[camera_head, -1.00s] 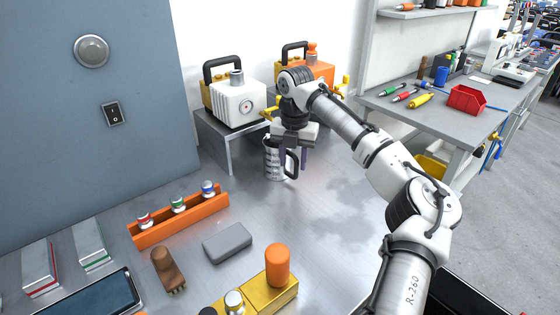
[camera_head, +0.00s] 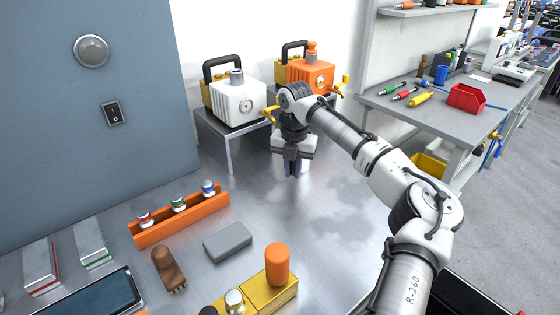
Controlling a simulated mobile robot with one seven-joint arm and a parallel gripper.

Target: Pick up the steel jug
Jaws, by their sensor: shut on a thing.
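My gripper (camera_head: 293,168) points down over the steel work surface, its dark fingers closed together in front of the steel jug (camera_head: 305,165). The jug is mostly hidden behind the gripper; only a pale sliver of its side shows right of the fingers. Its handle cannot be made out separately from the fingers. My gripper is shut on the jug. Whether the jug's base touches the surface cannot be told.
A white machine (camera_head: 238,101) and an orange machine (camera_head: 306,73) stand on metal stands behind the jug. An orange rack (camera_head: 182,222) with several small bottles, a grey block (camera_head: 227,242) and a brown brush (camera_head: 166,268) lie nearer.

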